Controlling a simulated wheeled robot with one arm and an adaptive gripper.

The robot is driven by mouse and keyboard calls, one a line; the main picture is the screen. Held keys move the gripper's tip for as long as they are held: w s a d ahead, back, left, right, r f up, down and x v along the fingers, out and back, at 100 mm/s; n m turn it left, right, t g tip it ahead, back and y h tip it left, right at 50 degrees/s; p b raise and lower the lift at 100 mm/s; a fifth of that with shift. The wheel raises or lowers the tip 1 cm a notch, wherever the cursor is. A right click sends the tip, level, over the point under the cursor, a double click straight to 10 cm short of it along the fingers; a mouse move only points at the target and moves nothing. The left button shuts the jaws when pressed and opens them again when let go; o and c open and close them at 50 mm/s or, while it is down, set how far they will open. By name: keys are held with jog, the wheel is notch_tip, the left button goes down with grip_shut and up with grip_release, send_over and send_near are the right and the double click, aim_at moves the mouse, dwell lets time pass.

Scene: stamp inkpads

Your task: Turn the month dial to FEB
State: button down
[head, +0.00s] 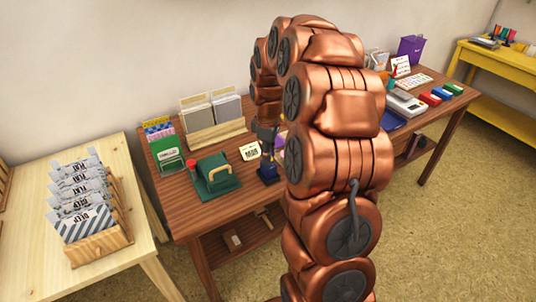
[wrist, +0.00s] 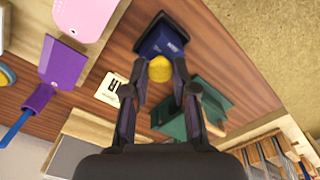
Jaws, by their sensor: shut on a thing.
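A dark blue device (wrist: 158,40) with a yellow knob (wrist: 160,68) sits on the brown table in the wrist view; the knob appears to be the month dial. Small white lettering (wrist: 173,47) on the device is too small to read. My gripper (wrist: 160,73) has its two fingertips on either side of the knob and is shut on it. In the head view the blue device (head: 267,174) stands under my gripper (head: 266,150), and the knob is hidden there.
A green box with a tan handle (head: 213,173) stands close left of the device. Card holders (head: 215,134) stand behind. Red, green and blue pads (head: 430,99) lie at the table's right. My arm hides the table's middle.

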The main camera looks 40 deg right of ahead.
jog(key=shift+f+m+b, duration=0.15)
jog(key=shift+m+b, duration=0.4)
jog(key=shift+m, duration=1.05)
jog(key=c, duration=0.9)
grip_release()
jog(key=shift+r, duration=0.25)
jog(key=shift+r, duration=5.9)
